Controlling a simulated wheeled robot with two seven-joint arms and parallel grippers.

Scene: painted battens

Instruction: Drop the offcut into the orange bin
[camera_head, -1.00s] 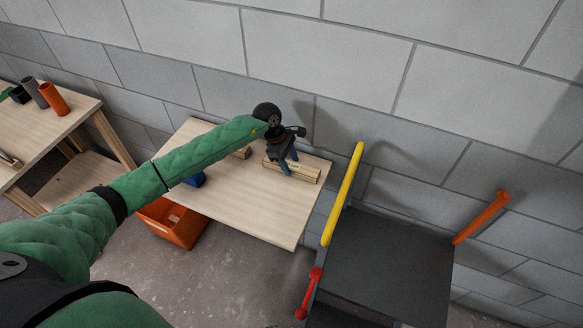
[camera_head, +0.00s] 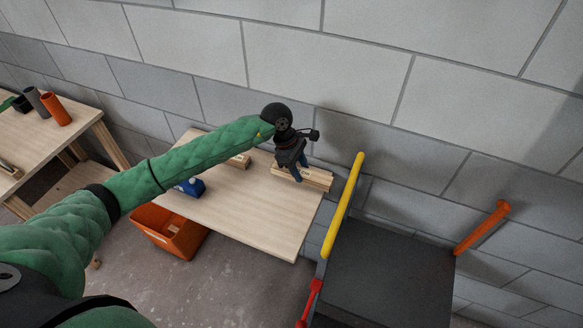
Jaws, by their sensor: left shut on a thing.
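My left gripper (camera_head: 296,175) is shut on a pale wooden piece (camera_head: 319,181) over the right back part of the wooden table. The piece's right end reaches the table's right edge. I cannot tell whether it touches the table. A shorter wooden block (camera_head: 240,161) lies on the table, partly hidden behind my left arm. I cannot tell from its look which of these is the offcut. My right gripper is not in view.
A blue object (camera_head: 190,187) sits on the table (camera_head: 250,220) near my forearm. A dark cart (camera_head: 385,275) with yellow, red and orange bars stands right of the table. Another bench (camera_head: 70,135) with cylinders is at the left. A block wall stands behind.

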